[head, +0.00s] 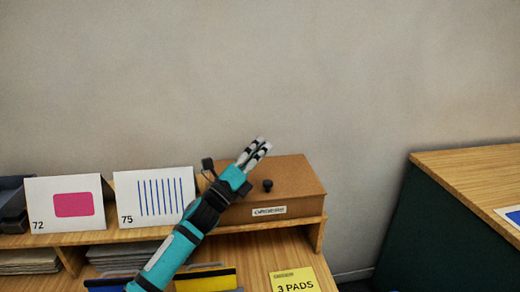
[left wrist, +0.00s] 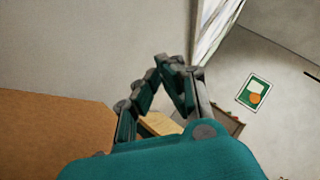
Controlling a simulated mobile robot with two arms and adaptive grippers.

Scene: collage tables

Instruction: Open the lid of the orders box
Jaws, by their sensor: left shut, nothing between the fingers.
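The orders box (head: 300,178) is a brown box with a dark round knob (head: 267,185) on its lid and a small white label on its front. It stands on the right end of the raised wooden shelf, and its lid looks closed. My left gripper (head: 258,148) is shut and empty; in the head view it shows in front of and above the lid's left part. It also shows in the left wrist view (left wrist: 165,62), beside a brown surface at the left that may be the lid. I cannot tell whether it touches the box. My right gripper is out of view.
Two white cards, a pink-patch one (head: 73,204) and a blue-striped one (head: 153,196), stand left of the box. A yellow "3 PADS" note (head: 294,280) lies at the front. Another table (head: 470,165) stands at the right, with a gap between.

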